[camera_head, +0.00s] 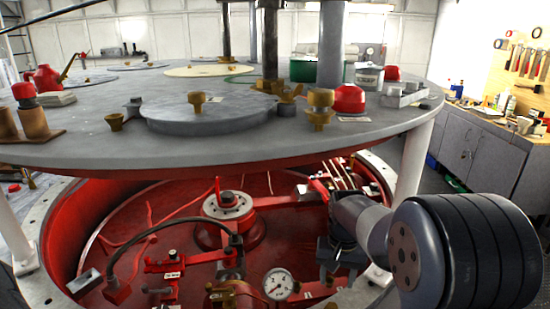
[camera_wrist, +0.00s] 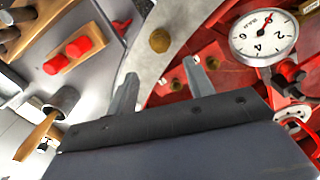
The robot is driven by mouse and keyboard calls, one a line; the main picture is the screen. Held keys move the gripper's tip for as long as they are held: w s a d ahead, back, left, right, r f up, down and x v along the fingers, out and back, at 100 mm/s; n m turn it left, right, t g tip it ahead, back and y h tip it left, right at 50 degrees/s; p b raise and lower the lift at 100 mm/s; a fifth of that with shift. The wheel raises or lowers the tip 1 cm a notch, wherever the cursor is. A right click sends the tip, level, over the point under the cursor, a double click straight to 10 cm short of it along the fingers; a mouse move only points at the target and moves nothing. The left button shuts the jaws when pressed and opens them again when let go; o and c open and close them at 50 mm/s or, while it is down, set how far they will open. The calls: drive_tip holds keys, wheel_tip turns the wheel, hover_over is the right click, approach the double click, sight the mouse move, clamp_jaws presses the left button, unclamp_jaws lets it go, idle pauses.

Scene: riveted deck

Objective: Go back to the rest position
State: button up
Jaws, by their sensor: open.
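My gripper (camera_wrist: 160,67) shows in the wrist view with its two grey fingers spread apart and nothing between them. Beyond the fingers lie a pale metal rim and the red well. In the head view my arm comes in from the lower right, and its end reaches down over the red well (camera_head: 160,220) under the round grey deck (camera_head: 90,130). The fingertips are hard to make out there. A white dial gauge (camera_head: 277,284) stands at the bottom of the head view; a dial also shows at the top right of the wrist view (camera_wrist: 264,36).
The deck overhangs the well, with a white post (camera_head: 413,160) beside my arm. Red-topped knobs (camera_head: 349,99) and brass fittings (camera_head: 320,108) stand on the deck. Red pipes and a black hose (camera_head: 185,222) fill the well. A workbench (camera_head: 480,150) stands at the right.

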drive_tip(key=n+b, duration=0.2)
drive_tip(key=n, duration=1.8)
idle(0.3)
drive_tip(key=shift+s, duration=0.15)
idle(0.4)
